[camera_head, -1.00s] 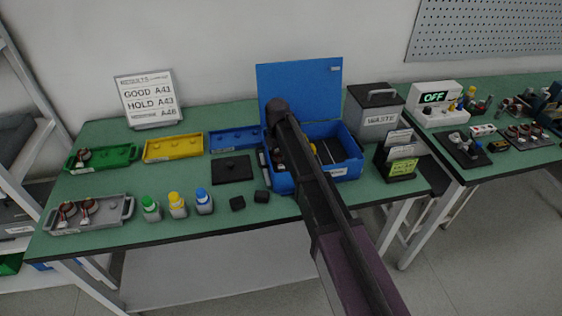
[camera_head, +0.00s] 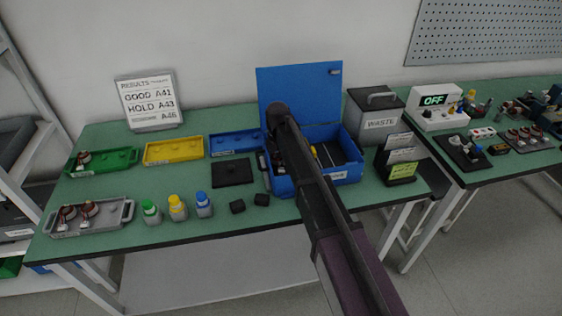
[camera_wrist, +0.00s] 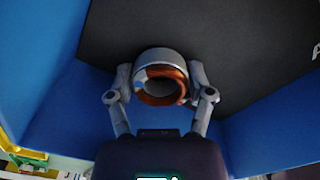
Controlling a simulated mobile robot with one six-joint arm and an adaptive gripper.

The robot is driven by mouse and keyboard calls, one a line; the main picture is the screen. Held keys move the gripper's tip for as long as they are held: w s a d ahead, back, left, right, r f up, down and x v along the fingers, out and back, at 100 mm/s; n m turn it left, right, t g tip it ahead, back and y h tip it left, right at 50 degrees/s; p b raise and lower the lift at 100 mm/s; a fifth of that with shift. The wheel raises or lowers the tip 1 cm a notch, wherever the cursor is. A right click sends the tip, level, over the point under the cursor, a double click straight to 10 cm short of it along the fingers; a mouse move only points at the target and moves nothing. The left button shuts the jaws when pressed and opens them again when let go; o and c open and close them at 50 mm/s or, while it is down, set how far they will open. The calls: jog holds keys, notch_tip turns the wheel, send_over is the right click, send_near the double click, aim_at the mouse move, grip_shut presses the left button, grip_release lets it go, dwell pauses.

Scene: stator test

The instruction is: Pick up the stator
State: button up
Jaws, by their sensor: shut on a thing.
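In the wrist view a stator (camera_wrist: 161,62), a silver ring with copper windings, sits between the two fingers of my gripper (camera_wrist: 162,80). The fingers are shut on its sides. Blue walls and a dark surface of the blue box lie around and behind it; I cannot tell whether the stator touches them. In the head view my arm reaches over the left part of the open blue box (camera_head: 340,173), and hides my gripper and the held stator. Two other stators lie in the grey tray (camera_head: 100,227), and one in the green tray (camera_head: 115,167).
The box's raised lid (camera_head: 300,90) stands behind my arm. A waste bin (camera_head: 377,122) and a card holder (camera_head: 397,170) are close on the right. A black plate (camera_head: 232,172), small bottles (camera_head: 177,208) and black blocks (camera_head: 237,206) lie left of the box.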

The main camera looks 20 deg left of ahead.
jog(key=shift+r, duration=0.1)
notch_tip(320, 180, up, 10)
jog(key=p, duration=1)
dwell(0.9)
